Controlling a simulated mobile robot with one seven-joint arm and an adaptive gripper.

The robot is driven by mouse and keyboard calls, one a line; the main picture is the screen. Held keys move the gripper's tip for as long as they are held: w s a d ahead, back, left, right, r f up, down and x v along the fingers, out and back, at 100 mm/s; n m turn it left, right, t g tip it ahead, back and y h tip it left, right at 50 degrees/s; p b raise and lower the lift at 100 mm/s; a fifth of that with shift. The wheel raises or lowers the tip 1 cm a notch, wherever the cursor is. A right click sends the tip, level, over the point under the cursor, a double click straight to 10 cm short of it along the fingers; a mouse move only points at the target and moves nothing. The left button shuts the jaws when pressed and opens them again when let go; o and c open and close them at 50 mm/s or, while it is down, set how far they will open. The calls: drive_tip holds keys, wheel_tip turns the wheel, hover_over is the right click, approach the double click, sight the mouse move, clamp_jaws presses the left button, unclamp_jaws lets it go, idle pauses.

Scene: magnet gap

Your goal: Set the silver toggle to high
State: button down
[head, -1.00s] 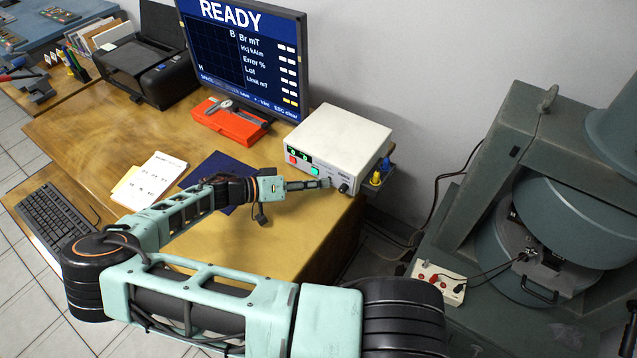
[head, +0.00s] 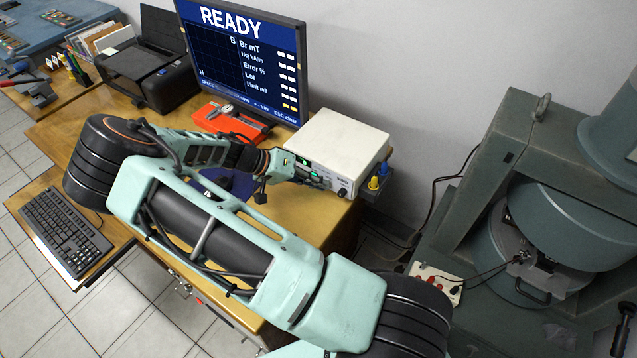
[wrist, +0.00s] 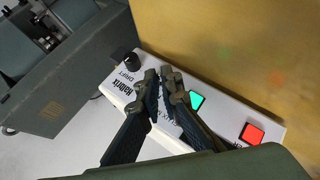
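The white instrument box (head: 340,138) stands at the right end of the wooden desk, its front panel facing me. My gripper (head: 326,182) is at this panel. In the wrist view its fingertips (wrist: 160,78) are drawn close together over the panel, between the black knob (wrist: 127,62) and the lit green button (wrist: 196,100). A lit red button (wrist: 251,134) is farther right there. I cannot make out the silver toggle; the fingers cover that part of the panel. I see nothing clearly held between them.
The monitor (head: 245,60) reads READY. A red case with a caliper (head: 232,122) lies left of the box. A keyboard (head: 65,230) is at the desk's left. Blue and yellow plugs (head: 376,178) sit right of the box. The large grey magnet machine (head: 470,190) stands at the right.

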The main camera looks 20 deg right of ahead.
idle(0.3)
drive_tip(key=c, duration=2.4)
unclamp_jaws()
drive_tip(key=v, duration=1.2)
